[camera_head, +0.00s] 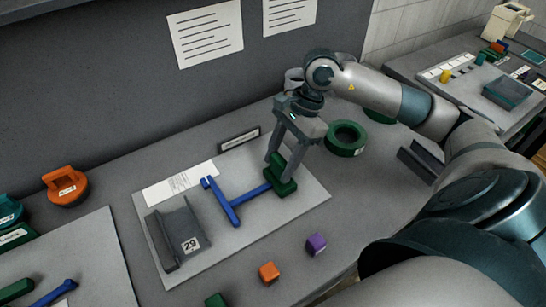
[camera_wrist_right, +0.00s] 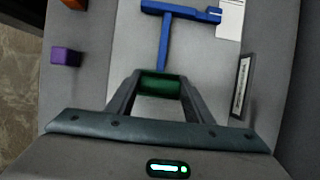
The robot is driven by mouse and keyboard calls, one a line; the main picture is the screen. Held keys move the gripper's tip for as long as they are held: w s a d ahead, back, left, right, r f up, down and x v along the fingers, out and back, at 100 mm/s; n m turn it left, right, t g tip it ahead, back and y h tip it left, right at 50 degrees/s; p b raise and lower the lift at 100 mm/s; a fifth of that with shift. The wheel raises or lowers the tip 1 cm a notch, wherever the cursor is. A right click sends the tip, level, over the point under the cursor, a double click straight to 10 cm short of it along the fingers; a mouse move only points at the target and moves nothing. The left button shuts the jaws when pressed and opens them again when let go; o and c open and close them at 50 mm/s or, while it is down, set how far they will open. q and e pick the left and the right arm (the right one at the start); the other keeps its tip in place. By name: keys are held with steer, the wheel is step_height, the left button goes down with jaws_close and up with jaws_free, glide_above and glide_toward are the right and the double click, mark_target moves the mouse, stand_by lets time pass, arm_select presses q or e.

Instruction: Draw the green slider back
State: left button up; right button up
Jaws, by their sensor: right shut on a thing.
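The green slider (camera_head: 284,183) sits at the right end of a blue T-shaped rail (camera_head: 252,193) on a light grey board (camera_head: 207,243). My right gripper (camera_head: 279,165) reaches down from above and is shut on the green slider. In the right wrist view the slider (camera_wrist_right: 160,84) shows between the two fingers (camera_wrist_right: 158,88), with the blue rail (camera_wrist_right: 165,42) running away from it to the blue crossbar. The slider's underside is hidden. My left gripper is not in view.
A grey channel marked 29 (camera_head: 190,243) stands at the board's left. An orange cube (camera_head: 268,272) and a purple cube (camera_head: 316,244) lie in front of the board. A green tape roll (camera_head: 345,139) is to the right. A small label plate (camera_head: 239,139) stands behind the board.

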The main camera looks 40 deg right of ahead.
steer(key=shift+d, duration=0.2)
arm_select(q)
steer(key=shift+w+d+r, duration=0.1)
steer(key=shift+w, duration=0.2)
arm_select(e)
steer(key=o, duration=1.4)
steer(key=shift+o, duration=0.5)
steer(key=shift+d, duration=0.15)
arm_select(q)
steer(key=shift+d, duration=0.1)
arm_select(e)
steer(key=shift+r, duration=0.15)
